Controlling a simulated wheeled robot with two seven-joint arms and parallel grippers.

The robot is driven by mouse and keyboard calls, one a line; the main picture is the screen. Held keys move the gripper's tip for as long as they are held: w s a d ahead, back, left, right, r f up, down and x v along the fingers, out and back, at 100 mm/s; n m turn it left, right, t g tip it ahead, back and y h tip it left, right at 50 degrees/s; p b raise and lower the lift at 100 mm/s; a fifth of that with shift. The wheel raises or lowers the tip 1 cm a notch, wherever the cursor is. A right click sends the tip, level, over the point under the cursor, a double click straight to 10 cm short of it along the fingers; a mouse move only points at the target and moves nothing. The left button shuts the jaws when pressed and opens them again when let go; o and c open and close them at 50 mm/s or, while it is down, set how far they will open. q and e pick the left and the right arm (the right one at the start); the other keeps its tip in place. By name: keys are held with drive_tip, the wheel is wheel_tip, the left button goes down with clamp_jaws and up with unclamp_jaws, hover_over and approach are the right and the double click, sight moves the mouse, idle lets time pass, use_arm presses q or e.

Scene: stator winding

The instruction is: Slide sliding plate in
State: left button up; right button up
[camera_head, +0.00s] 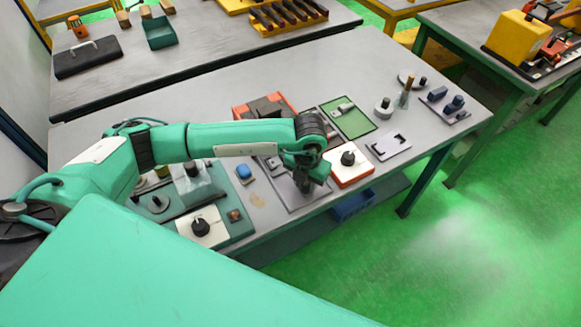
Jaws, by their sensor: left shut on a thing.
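My left gripper (304,187) reaches in from the left over the grey worktable. It points down at a flat grey plate (296,204) near the table's front edge, which looks like the sliding plate. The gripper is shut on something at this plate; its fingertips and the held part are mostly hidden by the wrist. The plate lies between a blue-topped button (244,172) on the left and an orange-and-white box with a black knob (348,166) on the right. My right gripper is not in view.
An orange-framed dark unit (264,107) stands behind the wrist, with a green panel (352,121) to its right. A grey bracket plate (388,146) and small cylindrical parts lie further right. A green-based fixture with a white knob box (201,228) stands left. The table's back is clear.

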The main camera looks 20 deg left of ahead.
use_arm(q)
drive_tip(key=shift+w+a+b, duration=0.6)
drive_tip(key=shift+w+a, duration=0.3)
drive_tip(key=shift+a, duration=0.25)
drive_tip(key=shift+w+a+b, duration=0.55)
drive_tip(key=shift+w+a, duration=0.4)
drive_tip(key=shift+a, duration=0.25)
drive_tip(key=shift+w+a+b, duration=0.6)
drive_tip(key=shift+w+a, duration=0.3)
drive_tip(key=shift+a, duration=0.25)
drive_tip(key=o, duration=0.7)
drive_tip(key=shift+r+p, duration=1.45)
drive_tip(key=shift+r, duration=1.6)
drive_tip(key=shift+f, duration=0.1)
